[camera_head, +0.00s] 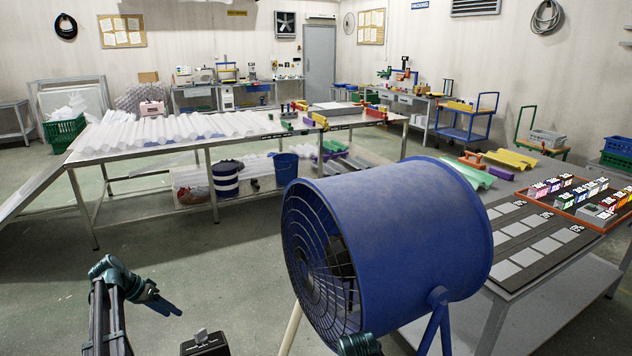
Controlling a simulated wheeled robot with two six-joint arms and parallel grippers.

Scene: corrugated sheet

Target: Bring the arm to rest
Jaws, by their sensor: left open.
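My left arm comes in at the lower left of the head view, and its dark left gripper (168,304) hangs over the bare floor. The gripper is open and I see nothing between its fingers. It is apart from every table. A small teal part of my right arm (358,345) shows at the bottom edge, below the blue fan; its gripper is not in view.
A large blue drum fan (395,240) on a stand fills the centre right. A grey table (530,320) at right holds dark panels and an orange tray (578,217). A long workbench (160,148) carries corrugated sheets. The floor (200,255) at left is clear.

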